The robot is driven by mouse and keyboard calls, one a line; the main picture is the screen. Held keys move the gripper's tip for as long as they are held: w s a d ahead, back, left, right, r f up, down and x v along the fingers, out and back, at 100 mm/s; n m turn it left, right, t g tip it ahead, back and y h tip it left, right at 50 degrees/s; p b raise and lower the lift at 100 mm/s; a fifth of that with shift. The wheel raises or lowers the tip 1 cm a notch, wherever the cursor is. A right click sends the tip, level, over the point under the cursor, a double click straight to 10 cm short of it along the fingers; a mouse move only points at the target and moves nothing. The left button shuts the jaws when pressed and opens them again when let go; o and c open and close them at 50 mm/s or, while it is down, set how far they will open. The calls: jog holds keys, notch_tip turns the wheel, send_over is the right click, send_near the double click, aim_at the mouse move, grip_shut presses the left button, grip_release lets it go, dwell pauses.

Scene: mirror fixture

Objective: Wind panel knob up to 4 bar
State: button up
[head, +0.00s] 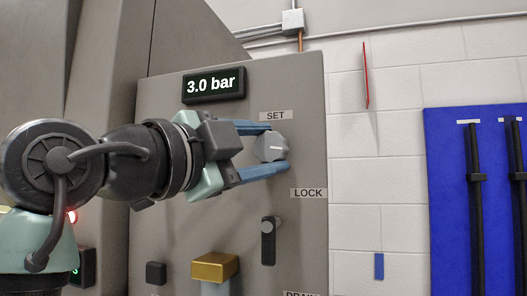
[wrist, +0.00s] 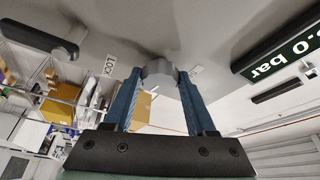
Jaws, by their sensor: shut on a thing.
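The panel knob (head: 268,147) is grey and round, under the SET label (head: 275,116), with a pale pointer mark on its face. The display (head: 213,85) above it reads 3.0 bar. My gripper (head: 275,148) has its two blue fingers above and below the knob, shut on it. In the wrist view the knob (wrist: 159,70) sits between the fingertips. The display (wrist: 285,52) also shows there at the right edge, partly cut off.
A black lever (head: 268,240) sits below the LOCK label (head: 308,193). A brass-coloured block (head: 214,267) and a small black button (head: 156,273) sit lower on the panel. A blue board (head: 475,190) hangs on the white wall at right.

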jog(key=m, duration=0.2)
jog(key=m+g+p, duration=0.1)
jog(key=m, duration=0.1)
jog(key=shift+r+m+g, duration=0.3)
jog(key=shift+r+m, duration=0.05)
jog(key=shift+m, duration=0.05)
jog(key=shift+m+g+y+p, duration=0.5)
jog(key=shift+m+y+p, duration=0.45)
jog(key=shift+m, duration=0.75)
jog(key=shift+f, duration=0.1)
jog(key=o, duration=1.4)
jog(key=shift+c, duration=0.2)
jog(key=shift+s+a, duration=0.1)
